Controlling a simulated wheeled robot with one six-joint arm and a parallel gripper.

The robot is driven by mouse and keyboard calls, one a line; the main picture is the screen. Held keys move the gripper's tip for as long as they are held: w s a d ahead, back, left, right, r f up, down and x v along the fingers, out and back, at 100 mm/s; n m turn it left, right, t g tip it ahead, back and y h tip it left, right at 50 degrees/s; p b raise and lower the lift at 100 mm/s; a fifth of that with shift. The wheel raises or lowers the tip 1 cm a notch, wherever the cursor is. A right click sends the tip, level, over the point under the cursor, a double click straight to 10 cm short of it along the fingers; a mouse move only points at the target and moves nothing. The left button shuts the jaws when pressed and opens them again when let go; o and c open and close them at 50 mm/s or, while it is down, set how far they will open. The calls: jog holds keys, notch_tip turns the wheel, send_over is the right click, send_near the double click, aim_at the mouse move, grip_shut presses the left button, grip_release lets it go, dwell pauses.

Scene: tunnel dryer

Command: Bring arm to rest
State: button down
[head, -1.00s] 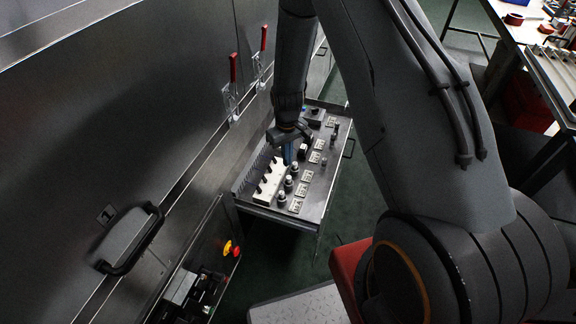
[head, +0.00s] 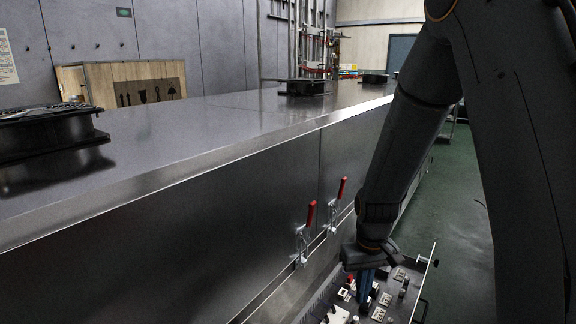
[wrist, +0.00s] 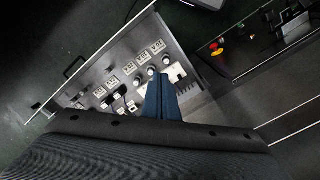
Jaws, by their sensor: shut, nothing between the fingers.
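My gripper (head: 365,286) hangs at the end of my arm, pointing down over a tray-like panel (head: 424,278) beside the steel dryer. In the wrist view, the two blue fingers of my gripper (wrist: 160,80) lie together with nothing between them. Below them in that view the panel (wrist: 172,28) carries white labelled blocks (wrist: 112,82) and several dark round knobs. I cannot tell the exact gap between the fingertips and the panel.
The long steel dryer (head: 240,150) fills the left, with two red-handled clamps (head: 310,215) on its side. Black fan units (head: 305,87) sit on its top. A wooden crate (head: 130,80) stands behind. Green floor (head: 455,190) is open at the right. The wrist view shows a red button (wrist: 213,46).

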jog(key=s+r+m, duration=0.1)
jog(key=s+r, duration=0.4)
jog(key=s, duration=0.3)
jog(key=s+r+m, duration=0.1)
jog(key=s+r, duration=0.4)
jog(key=s, duration=0.3)
jog(key=shift+s+r, duration=0.2)
jog(key=shift+r, duration=0.2)
jog(key=shift+d, duration=0.15)
